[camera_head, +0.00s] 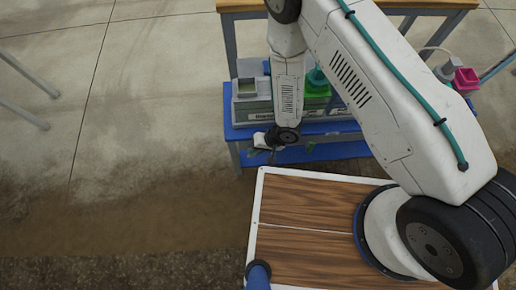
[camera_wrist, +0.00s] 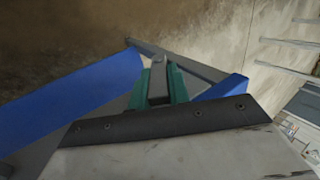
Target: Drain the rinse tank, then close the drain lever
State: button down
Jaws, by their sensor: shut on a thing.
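My gripper (camera_head: 258,151) hangs at the front left edge of the blue bench, beside the tank unit. In the wrist view its teal fingers (camera_wrist: 174,84) are shut on a small grey bar (camera_wrist: 158,80), which appears to be the drain lever. The lever's valve body is hidden, and I cannot tell whether the lever stands open or closed. The rinse tank seems to be the grey-and-green box (camera_head: 250,110) on the bench, partly behind my arm. Its water level and any outflow are not visible.
The blue bench (camera_head: 238,133) has a lower shelf (camera_head: 335,151) and legs close to my gripper. A wooden-topped frame (camera_head: 240,4) stands behind. A magenta container (camera_head: 465,79) is at the right. Concrete floor (camera_head: 150,90) at the left is open, with thin metal legs (camera_head: 30,75) at the far left.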

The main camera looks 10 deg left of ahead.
jog(key=c, duration=1.3)
grip_release()
jog(key=shift+s+d, duration=0.1)
jog(key=shift+s, duration=0.3)
jog(key=shift+w, duration=0.15)
jog(key=shift+w+d+r, duration=0.1)
jog(key=shift+r, duration=0.2)
jog(key=v, duration=0.7)
jog(key=shift+d, duration=0.1)
